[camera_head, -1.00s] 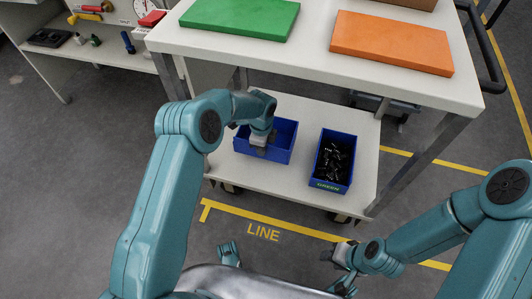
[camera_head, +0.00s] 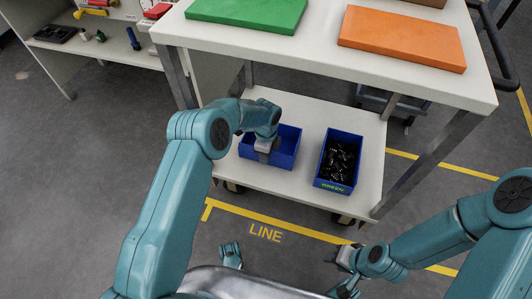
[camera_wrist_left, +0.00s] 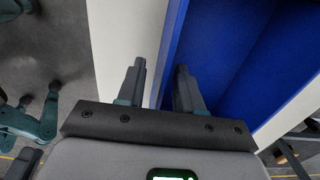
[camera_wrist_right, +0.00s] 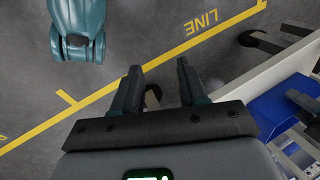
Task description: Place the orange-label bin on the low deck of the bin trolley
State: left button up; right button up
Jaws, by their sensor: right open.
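An empty-looking blue bin (camera_head: 285,149) stands on the left part of the low deck (camera_head: 300,185) of the bin trolley; no label on it shows. A second blue bin (camera_head: 335,187) with a green label reading GREEN stands to its right, holding black connectors. My left gripper (camera_head: 264,157) is at the front wall of the empty bin. In the left wrist view, the left fingers (camera_wrist_left: 160,80) are apart, one on each side of the bin's wall (camera_wrist_left: 172,50). My right gripper (camera_wrist_right: 155,80) is open and empty above the floor.
The upper deck (camera_head: 310,52) carries a green board (camera_head: 247,12) and an orange board (camera_head: 402,38). A shelf (camera_head: 95,55) with tools stands at the back left. The trolley's leg (camera_head: 430,160) rises at the right. Yellow lines mark the floor.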

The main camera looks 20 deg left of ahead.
pick_arm(q)
jog(key=shift+r+p, duration=0.3)
jog(key=shift+r, duration=0.05)
notch_tip(320, 180, up, 7)
jog(key=p, duration=0.2)
jog(key=shift+r+p, duration=0.1)
jog(key=shift+p, duration=0.2)
